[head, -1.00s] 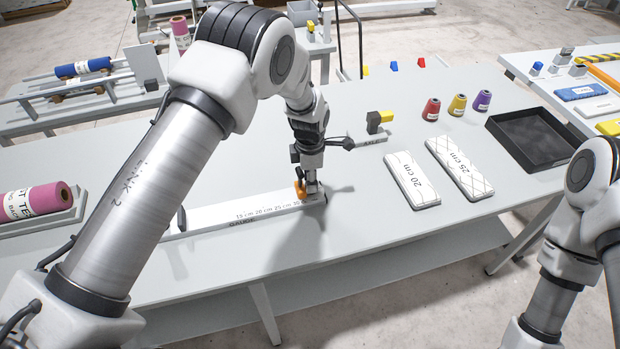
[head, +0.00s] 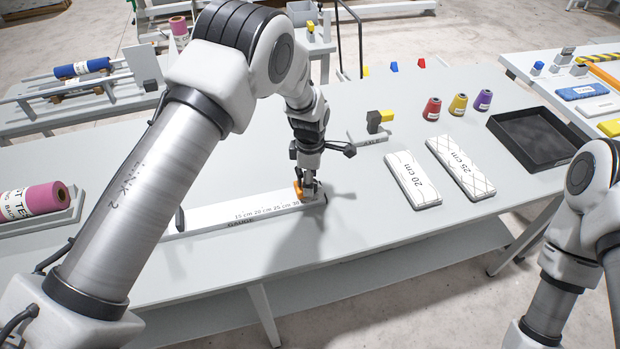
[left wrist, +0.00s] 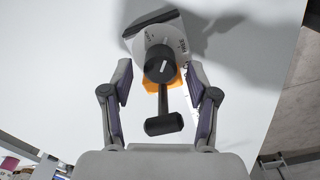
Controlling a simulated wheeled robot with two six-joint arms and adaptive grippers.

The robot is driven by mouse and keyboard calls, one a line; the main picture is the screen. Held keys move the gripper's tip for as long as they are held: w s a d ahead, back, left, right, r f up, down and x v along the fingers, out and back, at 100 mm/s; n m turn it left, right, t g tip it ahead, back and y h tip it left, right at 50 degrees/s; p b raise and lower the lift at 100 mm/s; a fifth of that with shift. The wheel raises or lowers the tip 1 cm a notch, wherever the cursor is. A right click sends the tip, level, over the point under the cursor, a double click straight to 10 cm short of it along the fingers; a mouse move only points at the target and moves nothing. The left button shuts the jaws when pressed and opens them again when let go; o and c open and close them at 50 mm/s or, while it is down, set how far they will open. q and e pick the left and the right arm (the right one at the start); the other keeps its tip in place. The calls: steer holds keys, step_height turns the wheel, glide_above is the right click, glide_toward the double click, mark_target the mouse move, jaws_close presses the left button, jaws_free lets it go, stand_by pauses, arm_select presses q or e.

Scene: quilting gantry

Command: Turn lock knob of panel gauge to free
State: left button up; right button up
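The panel gauge (head: 225,216) is a long pale bar with cm marks, lying on the table. At its right end is an orange part (head: 298,190), which also shows in the left wrist view (left wrist: 151,86). In that view the lock knob (left wrist: 160,64) is a black cylinder with a white line tilted up and slightly right. It sits on a round pale dial (left wrist: 182,38) with small lettering. A black handle (left wrist: 164,124) lies below the knob. My left gripper (head: 311,194) is open over this end, its fingers apart on both sides of the knob (left wrist: 157,75). My right gripper is out of frame.
Boards marked 20 cm (head: 413,180) and 25 cm (head: 460,167) lie to the right. Thread cones, a black tray (head: 535,138) and a small block stand (head: 372,135) are farther back. A pink roll (head: 40,199) lies at left. The table in front of the boards is clear.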

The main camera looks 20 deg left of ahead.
arm_select(q)
step_height(320, 180, up, 12)
stand_by(0.4)
